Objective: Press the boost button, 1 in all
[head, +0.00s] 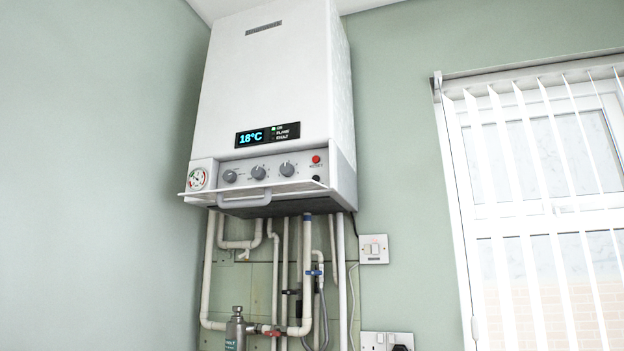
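A white boiler (275,85) hangs on the wall, left of the picture's middle. Its display (267,135) reads 18°C, with small indicator lines beside it; the top one has a lit green light. The grey control panel (272,162) below carries three round knobs (258,172). At its right end are a red button (316,159) and a small dark round button (316,178) below it. The labels are too small to read surely, so I cannot tell which is the boost button. Neither of my grippers is in view.
A white flap (300,187) with a grey handle (244,200) juts out below the panel. Pipes (307,270) run down the wall beneath. A switch (374,249) and socket (386,341) are right of them. A window with vertical blinds (540,200) is at right.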

